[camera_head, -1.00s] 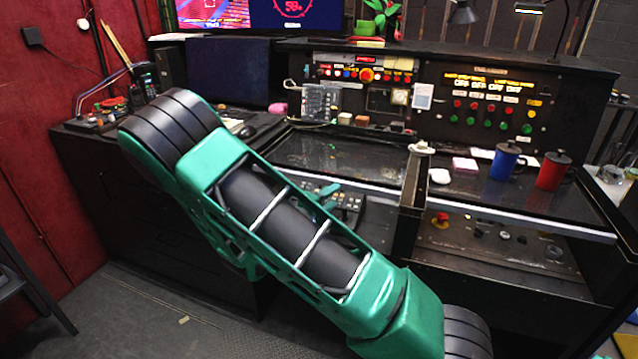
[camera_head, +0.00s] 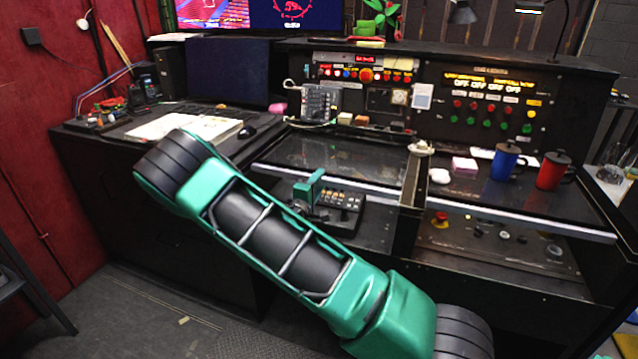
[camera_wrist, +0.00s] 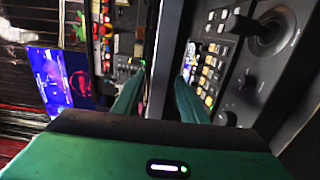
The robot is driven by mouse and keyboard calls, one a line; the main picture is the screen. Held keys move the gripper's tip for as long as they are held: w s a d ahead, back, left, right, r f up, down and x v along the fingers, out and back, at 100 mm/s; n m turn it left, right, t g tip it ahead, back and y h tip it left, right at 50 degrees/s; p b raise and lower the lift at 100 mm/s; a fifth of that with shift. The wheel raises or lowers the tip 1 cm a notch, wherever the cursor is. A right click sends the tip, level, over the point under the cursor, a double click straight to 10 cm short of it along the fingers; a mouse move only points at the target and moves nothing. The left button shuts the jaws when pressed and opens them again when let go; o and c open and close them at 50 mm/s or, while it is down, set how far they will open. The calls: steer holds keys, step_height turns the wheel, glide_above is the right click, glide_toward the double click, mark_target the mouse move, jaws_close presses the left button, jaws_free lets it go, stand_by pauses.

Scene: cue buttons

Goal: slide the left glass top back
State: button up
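The left glass top (camera_head: 335,158) is a dark, see-through panel with a pale front edge, set in the left half of the console. A keypad (camera_head: 340,200) shows below its front edge. My gripper (camera_head: 309,190) is at that front edge, above the left of the keypad. In the wrist view my gripper (camera_wrist: 162,82) has its two green fingers apart. A long grey strip runs between and beyond them; it looks like the glass top's front edge. I cannot tell whether either finger touches it.
A post (camera_head: 412,185) divides the console. The right glass top (camera_head: 480,195) bears a blue mug (camera_head: 504,162) and a red mug (camera_head: 551,171). An open book (camera_head: 190,127) lies behind my arm.

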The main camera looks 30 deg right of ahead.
steer(key=shift+w+d, duration=0.45)
steer(key=shift+d, duration=0.15)
steer(key=shift+c, duration=0.6)
jaws_close()
steer(key=shift+w, duration=0.1)
